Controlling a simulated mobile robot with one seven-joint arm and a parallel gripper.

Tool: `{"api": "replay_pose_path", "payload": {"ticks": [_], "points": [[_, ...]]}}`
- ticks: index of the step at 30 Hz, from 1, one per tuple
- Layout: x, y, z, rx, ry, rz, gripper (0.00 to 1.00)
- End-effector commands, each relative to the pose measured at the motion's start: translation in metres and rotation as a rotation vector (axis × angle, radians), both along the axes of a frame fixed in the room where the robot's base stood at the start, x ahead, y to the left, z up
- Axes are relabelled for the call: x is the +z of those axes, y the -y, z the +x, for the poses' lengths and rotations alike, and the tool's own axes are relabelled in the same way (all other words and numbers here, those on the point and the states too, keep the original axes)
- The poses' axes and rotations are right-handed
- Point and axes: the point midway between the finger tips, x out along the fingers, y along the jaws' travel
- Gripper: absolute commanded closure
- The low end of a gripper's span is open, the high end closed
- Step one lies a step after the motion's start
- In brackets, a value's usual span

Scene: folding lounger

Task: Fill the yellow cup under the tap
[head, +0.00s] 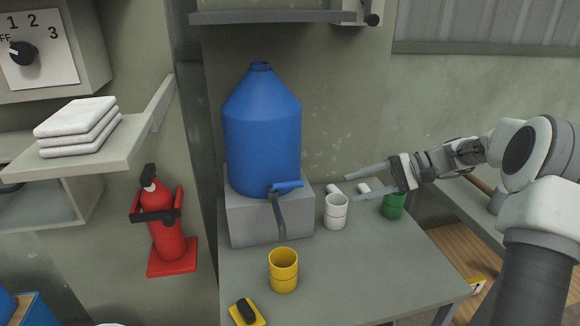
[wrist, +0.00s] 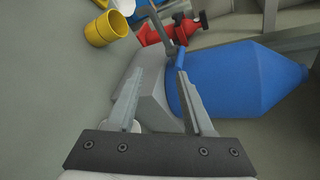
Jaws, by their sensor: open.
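The yellow cup (head: 283,271) stands upright on the table in front of the tap, apart from it; it also shows in the wrist view (wrist: 106,28). The tap (head: 280,215) has a grey spout and a blue handle (head: 289,186), at the base of a blue water jug (head: 262,130) on a grey block (head: 245,220). The jug shows in the wrist view (wrist: 235,80). My gripper (head: 351,188) is open and empty, above and behind the white cup (head: 335,213), right of the jug. The inside of the yellow cup is too small to read.
A green cup (head: 393,206) stands right of the white cup. A yellow-and-black item (head: 246,312) lies at the table's (head: 370,277) front left. A red extinguisher (head: 168,230) hangs on the left. A shelf (head: 270,16) is above the jug. The table's front right is clear.

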Motion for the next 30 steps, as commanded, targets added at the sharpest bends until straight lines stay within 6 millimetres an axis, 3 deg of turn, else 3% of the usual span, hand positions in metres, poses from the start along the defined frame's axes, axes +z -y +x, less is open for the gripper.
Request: {"api": "replay_pose_path", "payload": {"ticks": [6, 11, 17, 30], "points": [[0.01, 0.023, 0.024, -0.098, -0.054, 0.152, 0.48], [0.007, 0.019, 0.028, -0.109, -0.062, 0.174, 0.48], [0.0, -0.013, 0.031, -0.105, -0.06, 0.172, 0.48], [-0.02, -0.105, 0.043, -0.105, -0.06, 0.172, 0.48]]}}
